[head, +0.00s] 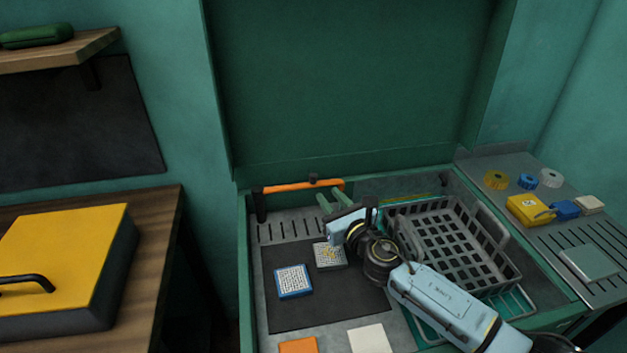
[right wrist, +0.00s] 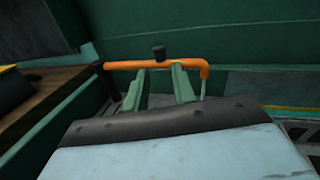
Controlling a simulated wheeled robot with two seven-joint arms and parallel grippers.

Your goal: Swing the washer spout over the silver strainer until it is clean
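The washer spout (head: 300,186) is an orange bar at the back of the sink unit, on a dark post at its left end. In the right wrist view the spout (right wrist: 130,64) bends down at its right end, with a pale tip below. My right gripper (head: 327,203) has its green fingers apart, just in front of the spout. In the wrist view its fingertips (right wrist: 161,68) reach the bar; I cannot tell whether they touch it. The silver strainer (head: 330,256), with yellow dirt on its mesh, lies on the dark mat below my right gripper. My left gripper is not in view.
A blue-framed strainer (head: 293,281) lies left of the silver one on the dark mat (head: 300,318). A grey basket (head: 452,240) stands right of my right wrist. An orange block (head: 298,346) and a white block (head: 369,339) lie at the front. A black knob (right wrist: 158,52) tops the spout.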

